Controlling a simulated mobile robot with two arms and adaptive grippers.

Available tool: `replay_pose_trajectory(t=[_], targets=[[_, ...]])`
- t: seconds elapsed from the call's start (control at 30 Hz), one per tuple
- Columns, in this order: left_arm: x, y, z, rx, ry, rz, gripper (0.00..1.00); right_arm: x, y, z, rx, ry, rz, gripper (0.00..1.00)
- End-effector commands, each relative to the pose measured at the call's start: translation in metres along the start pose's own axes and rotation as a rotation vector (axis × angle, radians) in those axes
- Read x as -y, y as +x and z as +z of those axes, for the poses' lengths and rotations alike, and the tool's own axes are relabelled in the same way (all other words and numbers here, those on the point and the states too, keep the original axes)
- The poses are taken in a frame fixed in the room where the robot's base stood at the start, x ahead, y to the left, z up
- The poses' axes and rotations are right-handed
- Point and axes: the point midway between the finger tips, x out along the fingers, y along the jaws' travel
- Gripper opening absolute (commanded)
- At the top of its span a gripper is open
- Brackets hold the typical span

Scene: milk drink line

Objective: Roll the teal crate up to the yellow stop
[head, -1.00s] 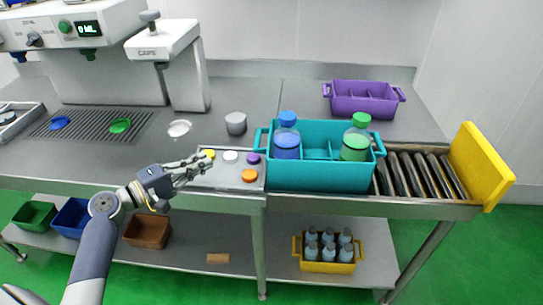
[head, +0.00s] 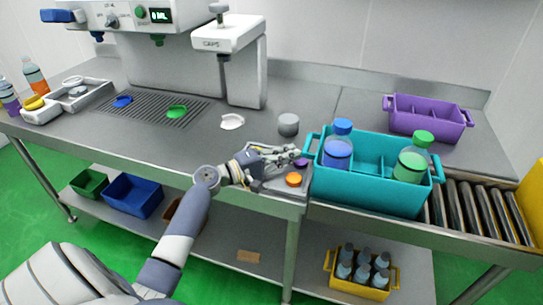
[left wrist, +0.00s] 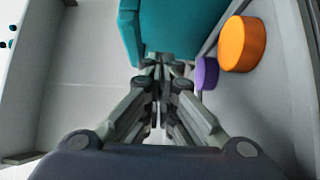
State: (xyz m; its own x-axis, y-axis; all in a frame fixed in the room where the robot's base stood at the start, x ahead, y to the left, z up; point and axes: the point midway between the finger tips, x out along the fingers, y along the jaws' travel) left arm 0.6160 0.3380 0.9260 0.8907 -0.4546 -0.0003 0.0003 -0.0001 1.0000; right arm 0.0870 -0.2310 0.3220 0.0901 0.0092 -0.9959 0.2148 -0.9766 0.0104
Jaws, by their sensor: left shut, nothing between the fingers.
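The teal crate (head: 368,193) stands at the left part of the roller track (head: 482,208). It holds a blue-capped bottle (head: 338,150) and a green-capped bottle (head: 411,165). The yellow stop (head: 531,197) is at the right end, cut by the picture's edge, with bare rollers between it and the crate. My left gripper (head: 296,153) is shut and empty at the crate's left end. In the left wrist view, the closed fingers (left wrist: 160,65) point at the crate's wall (left wrist: 180,25); whether they touch it I cannot tell. My right gripper is not in view.
A cap tray (head: 262,178) with orange (head: 293,180) and purple (head: 301,162) caps lies under my left gripper. A grey cup (head: 288,124) stands behind it. A purple crate (head: 428,117) is behind the track. A yellow crate (head: 362,285) of bottles is on the lower shelf.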

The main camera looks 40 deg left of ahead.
Motion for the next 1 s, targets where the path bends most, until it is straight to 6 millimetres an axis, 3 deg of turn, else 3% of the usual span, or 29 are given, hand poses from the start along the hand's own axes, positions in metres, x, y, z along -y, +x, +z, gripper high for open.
replay_pose_trajectory(t=[0.23,0.77,1.0], targets=[[-0.001,0.022,0.024,0.000,-0.001,0.000,0.00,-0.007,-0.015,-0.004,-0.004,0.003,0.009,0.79],[0.001,0.030,0.032,0.001,-0.001,0.000,0.00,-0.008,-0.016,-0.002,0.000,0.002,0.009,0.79],[-0.001,0.072,0.076,0.006,-0.002,0.002,0.00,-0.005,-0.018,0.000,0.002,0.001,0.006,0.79]])
